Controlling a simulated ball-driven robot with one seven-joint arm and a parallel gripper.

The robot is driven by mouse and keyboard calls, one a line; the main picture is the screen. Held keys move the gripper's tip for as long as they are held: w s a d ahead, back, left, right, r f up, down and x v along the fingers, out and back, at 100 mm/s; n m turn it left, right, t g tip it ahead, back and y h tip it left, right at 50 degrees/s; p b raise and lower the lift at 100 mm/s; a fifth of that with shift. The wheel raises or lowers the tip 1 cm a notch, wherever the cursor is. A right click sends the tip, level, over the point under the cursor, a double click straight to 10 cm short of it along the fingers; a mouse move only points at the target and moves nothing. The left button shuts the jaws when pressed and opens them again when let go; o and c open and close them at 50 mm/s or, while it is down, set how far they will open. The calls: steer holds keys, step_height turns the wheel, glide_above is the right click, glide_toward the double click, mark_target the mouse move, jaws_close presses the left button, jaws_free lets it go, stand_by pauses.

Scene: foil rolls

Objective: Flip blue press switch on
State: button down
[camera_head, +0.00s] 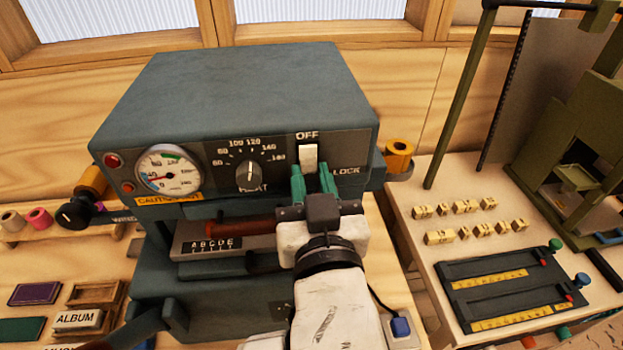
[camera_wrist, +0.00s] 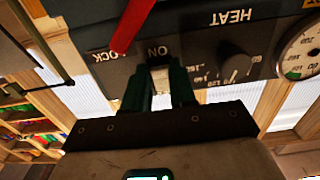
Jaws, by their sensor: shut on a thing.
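The blue-grey press (camera_head: 235,85) fills the middle of the head view. Its off-white switch (camera_head: 308,157) sits at the right of the front panel, under the word OFF and left of LOCK. My gripper (camera_head: 313,176) has its green fingertips at the switch, covering its lower part in the head view. In the wrist view, which is upside down, the two fingers (camera_wrist: 160,85) stand either side of the pale switch (camera_wrist: 160,77), with ON printed beside it. The jaws are shut on the switch. Its exact tilt is hard to tell.
The heat dial (camera_head: 249,174) and round gauge (camera_head: 167,168) lie left of the switch. A red-brown handle (camera_head: 235,228) crosses below the panel, close to my gripper. A gold foil roll (camera_head: 399,154) sits right of the press. Letter blocks (camera_head: 467,236) lie on the right bench.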

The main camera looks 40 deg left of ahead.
steer(key=shift+f+t+b, duration=0.3)
steer(key=shift+f+b, duration=0.05)
steer(key=shift+b, duration=0.7)
steer(key=shift+w+a+y+b, duration=0.1)
steer(key=shift+y+b, duration=0.2)
steer(key=shift+b, duration=0.85)
steer(key=shift+r+y, duration=0.15)
steer(key=shift+y, duration=0.15)
steer(key=c, duration=0.9)
jaws_free()
steer(key=b+v, duration=0.1)
steer(key=v, duration=1)
steer(key=shift+a+b, duration=0.15)
steer(key=shift+b, duration=0.25)
